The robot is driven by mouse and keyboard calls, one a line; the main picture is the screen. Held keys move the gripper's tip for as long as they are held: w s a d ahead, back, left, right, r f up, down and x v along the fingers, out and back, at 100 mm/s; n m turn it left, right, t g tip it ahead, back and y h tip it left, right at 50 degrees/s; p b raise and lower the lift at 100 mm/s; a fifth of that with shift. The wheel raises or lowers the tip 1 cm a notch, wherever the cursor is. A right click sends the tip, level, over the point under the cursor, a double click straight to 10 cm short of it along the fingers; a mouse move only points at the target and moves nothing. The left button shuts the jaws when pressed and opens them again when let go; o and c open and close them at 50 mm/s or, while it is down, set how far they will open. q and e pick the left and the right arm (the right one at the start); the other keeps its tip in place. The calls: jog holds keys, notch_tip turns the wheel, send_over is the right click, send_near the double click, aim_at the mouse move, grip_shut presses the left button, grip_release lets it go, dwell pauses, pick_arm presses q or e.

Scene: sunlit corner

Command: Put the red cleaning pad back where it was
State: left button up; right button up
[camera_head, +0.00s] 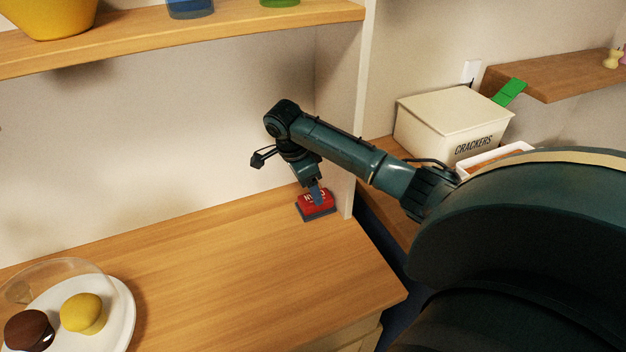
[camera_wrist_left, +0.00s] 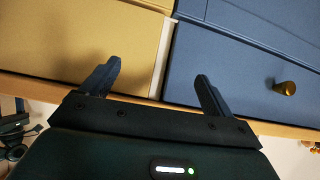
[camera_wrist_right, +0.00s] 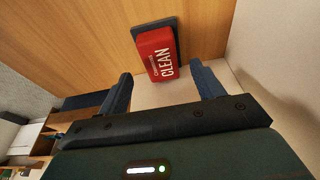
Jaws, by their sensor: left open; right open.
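The red cleaning pad (camera_head: 317,200), with a dark base and white lettering, rests on the wooden counter (camera_head: 230,255) near its back right corner, close to the upright panel. My right gripper (camera_head: 316,188) is just above the pad in the head view and partly covers it. In the right wrist view the pad (camera_wrist_right: 157,52) lies ahead of the open fingers of my right gripper (camera_wrist_right: 163,88), with nothing held between them. My left gripper (camera_wrist_left: 158,85) shows only in its wrist view, open and empty, facing drawer or cabinet fronts.
A plate (camera_head: 122,318) with cakes and a clear cover stands at the counter's front left. An upright white panel (camera_head: 350,150) borders the pad's corner. A shelf (camera_head: 230,36) hangs above. A crackers box (camera_head: 450,112) stands beyond the panel. The counter's middle is clear.

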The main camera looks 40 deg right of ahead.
jog(key=v, duration=0.7)
jog(key=shift+a, duration=0.1)
dwell(0.4)
